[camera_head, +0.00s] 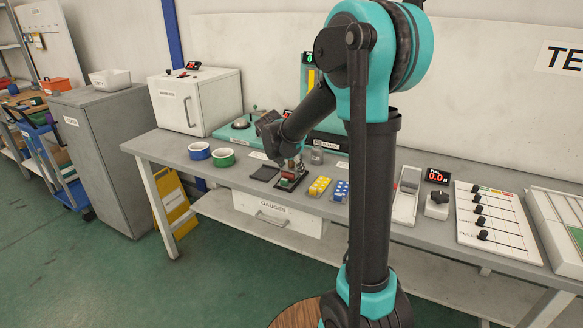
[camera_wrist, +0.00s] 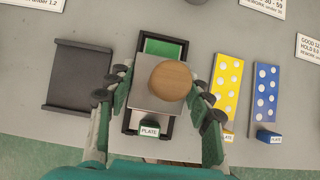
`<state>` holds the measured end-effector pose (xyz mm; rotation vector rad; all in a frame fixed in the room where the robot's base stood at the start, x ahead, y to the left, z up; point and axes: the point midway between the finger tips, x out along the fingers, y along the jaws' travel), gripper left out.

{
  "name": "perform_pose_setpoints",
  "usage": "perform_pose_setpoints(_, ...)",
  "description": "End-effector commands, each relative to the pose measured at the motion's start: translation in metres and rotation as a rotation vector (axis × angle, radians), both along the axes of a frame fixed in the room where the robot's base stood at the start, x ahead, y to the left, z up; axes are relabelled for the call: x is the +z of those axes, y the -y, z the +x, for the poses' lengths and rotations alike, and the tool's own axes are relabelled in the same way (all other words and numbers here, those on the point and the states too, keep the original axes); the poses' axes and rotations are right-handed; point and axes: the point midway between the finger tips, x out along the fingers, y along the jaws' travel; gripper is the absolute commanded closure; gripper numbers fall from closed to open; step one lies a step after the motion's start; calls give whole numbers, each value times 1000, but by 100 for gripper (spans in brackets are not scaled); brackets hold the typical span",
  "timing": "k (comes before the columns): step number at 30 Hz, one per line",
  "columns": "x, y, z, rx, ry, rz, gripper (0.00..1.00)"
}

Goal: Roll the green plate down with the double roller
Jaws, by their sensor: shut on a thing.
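The green plate (camera_wrist: 163,47) lies in a dark frame on the bench, and its far end shows as a green strip in the wrist view. A white "PLATE" tag (camera_wrist: 150,131) stands at its near end. The double roller, a grey block (camera_wrist: 150,90) with a round wooden knob (camera_wrist: 170,81), sits over the plate and hides most of it. My gripper (camera_wrist: 160,98) is shut on the roller, one finger at each side. In the head view my gripper (camera_head: 290,170) is low over the bench at the plate. The rollers' underside and contact with the plate are hidden.
A dark empty tray (camera_wrist: 77,78) lies left of the plate. A yellow plate (camera_wrist: 226,85) and a blue plate (camera_wrist: 264,95) with pale dots lie close on the right. A blue ring-like bowl (camera_head: 198,151) and a green one (camera_head: 222,158) stand further left on the bench.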

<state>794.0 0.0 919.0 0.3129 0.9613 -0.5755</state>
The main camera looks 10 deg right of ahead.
Motion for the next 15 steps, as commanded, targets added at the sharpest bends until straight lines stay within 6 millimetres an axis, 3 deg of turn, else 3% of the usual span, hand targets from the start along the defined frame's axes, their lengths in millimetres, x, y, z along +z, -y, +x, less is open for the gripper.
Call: perform_pose_setpoints(15,-4,0,0,0,1,-1,83)
